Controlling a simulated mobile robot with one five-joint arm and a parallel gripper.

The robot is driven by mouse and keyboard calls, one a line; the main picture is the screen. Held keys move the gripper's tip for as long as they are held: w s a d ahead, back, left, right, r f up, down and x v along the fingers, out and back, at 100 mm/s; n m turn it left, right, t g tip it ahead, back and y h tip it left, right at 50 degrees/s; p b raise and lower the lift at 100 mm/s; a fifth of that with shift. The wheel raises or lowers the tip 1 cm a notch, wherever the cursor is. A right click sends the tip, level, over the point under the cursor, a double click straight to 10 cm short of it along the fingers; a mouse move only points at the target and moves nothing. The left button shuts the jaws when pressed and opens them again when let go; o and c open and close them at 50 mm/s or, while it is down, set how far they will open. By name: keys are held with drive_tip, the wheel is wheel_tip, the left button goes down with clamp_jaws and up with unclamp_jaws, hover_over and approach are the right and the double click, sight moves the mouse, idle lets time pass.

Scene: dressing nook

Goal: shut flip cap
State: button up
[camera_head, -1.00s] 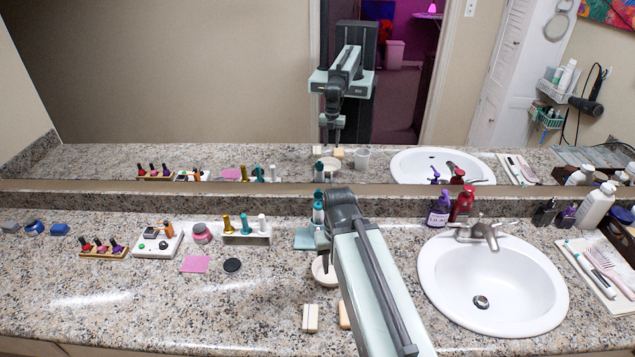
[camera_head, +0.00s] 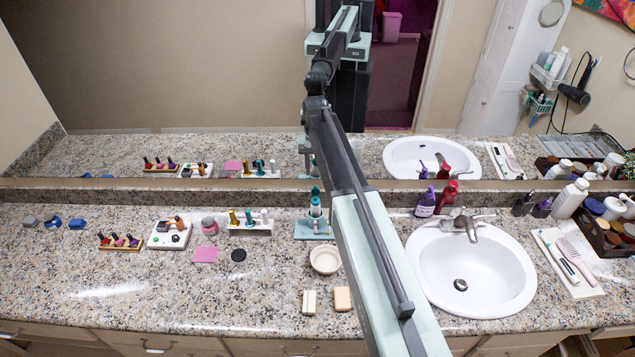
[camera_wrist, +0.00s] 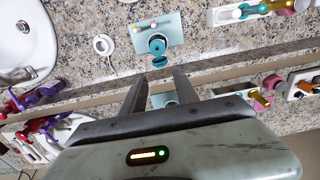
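A teal bottle (camera_head: 315,208) stands upright on a pale teal tray (camera_head: 301,233) at the back of the counter, left of my arm. A teal piece rises at its top and looks like a raised cap; it is too small to be sure. In the wrist view the bottle (camera_wrist: 157,46) shows from above on the tray (camera_wrist: 172,22), with teal at its near edge. My gripper (camera_wrist: 160,76) is open and empty, its two fingers apart and pointing towards the bottle without touching it. In the head view my arm hides or blurs the gripper's fingers.
A cream round dish (camera_head: 325,259) and two soap bars (camera_head: 309,301) lie in front of the tray. A white holder (camera_head: 250,226) with several tubes stands left. Right are purple and red pump bottles (camera_head: 426,203) and the sink (camera_head: 484,262). The mirror (camera_head: 180,80) rises behind.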

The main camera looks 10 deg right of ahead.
sight(316, 191)
wheel_tip(316, 191, down, 7)
drive_tip(key=b, duration=0.6)
drive_tip(key=shift+r, duration=0.1)
